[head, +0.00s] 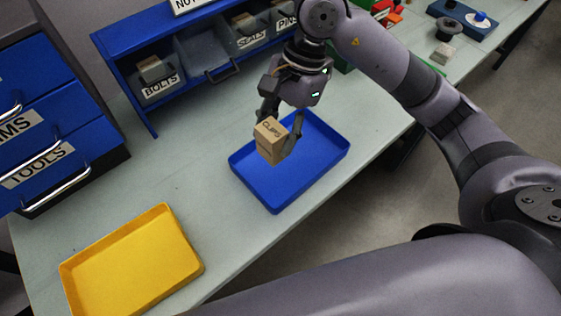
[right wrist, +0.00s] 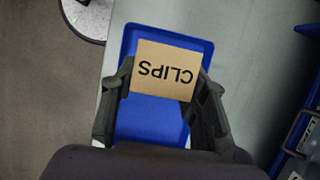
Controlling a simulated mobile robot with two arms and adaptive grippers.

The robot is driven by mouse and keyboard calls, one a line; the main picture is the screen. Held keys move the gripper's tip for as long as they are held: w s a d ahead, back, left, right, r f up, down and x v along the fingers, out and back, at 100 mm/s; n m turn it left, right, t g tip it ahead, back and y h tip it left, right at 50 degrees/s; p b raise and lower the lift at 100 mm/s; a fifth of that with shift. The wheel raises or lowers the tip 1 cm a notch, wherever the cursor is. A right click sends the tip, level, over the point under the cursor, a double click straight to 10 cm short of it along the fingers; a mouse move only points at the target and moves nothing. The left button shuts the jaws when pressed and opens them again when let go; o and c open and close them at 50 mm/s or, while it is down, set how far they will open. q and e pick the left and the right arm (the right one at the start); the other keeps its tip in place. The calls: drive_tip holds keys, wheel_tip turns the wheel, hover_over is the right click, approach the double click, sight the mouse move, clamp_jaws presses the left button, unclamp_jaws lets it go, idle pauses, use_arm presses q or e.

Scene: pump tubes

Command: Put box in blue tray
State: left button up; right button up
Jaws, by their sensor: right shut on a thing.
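A small tan cardboard box marked CLIPS (head: 271,141) is held between the fingers of my right gripper (head: 279,130). The box appears to be above the blue tray (head: 309,169), near its left part in the head view. In the right wrist view the box (right wrist: 165,70) sits between the two fingers of the right gripper (right wrist: 165,85), with the blue tray (right wrist: 150,122) behind it. The tray shows no other contents. My left gripper is not in view.
A yellow tray (head: 135,268) lies empty at the front left of the table (head: 165,180). A blue shelf (head: 139,101) with labelled bins stands at the back. A blue drawer cabinet (head: 45,125) is at the left. Table space between the two trays is clear.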

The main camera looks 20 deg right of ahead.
wheel_tip(320, 180, down, 12)
drive_tip(key=shift+s+r+p, duration=0.1)
drive_tip(key=shift+p, duration=0.75)
drive_tip(key=shift+f, duration=0.25)
drive_tip(key=shift+f, duration=0.1)
drive_tip(key=shift+f+b, duration=0.1)
drive_tip(key=shift+b, duration=0.2)
drive_tip(key=o, duration=1.2)
